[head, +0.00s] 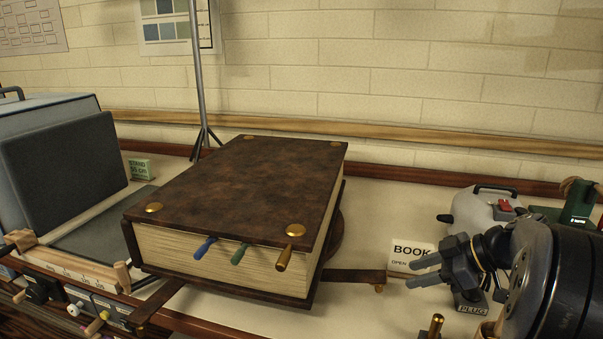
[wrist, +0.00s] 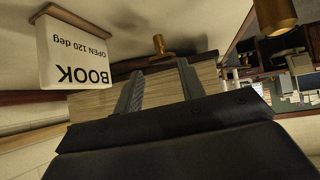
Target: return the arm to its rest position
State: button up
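My gripper (head: 411,274) is at the lower right in the head view, pointing left toward the large brown book. Its two dark fingers are apart with nothing between them. In the wrist view the open fingers (wrist: 157,78) show against the book's page edges. The book (head: 240,185) lies closed, with brass corner studs and blue, green and brass pegs at its front page edge. A gap separates the fingertips from the book. My dark arm fills the lower right corner of the head view and hides part of the table.
A white "BOOK" sign (head: 409,253) stands just behind the fingers and shows in the wrist view (wrist: 75,55). A grey case (head: 485,210) and a green device (head: 577,207) stand at right. A dark panel (head: 65,170) is at left. A thin metal stand (head: 199,80) rises behind the book.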

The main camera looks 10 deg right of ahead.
jog(key=x, duration=0.7)
jog(key=shift+s+f+b, duration=0.1)
jog(key=shift+s+b, duration=0.05)
jog(key=shift+b, duration=0.25)
jog(key=shift+w+a+p, duration=0.15)
jog(key=shift+w+p, duration=0.1)
jog(key=shift+p, duration=0.05)
jog(key=shift+s, duration=0.1)
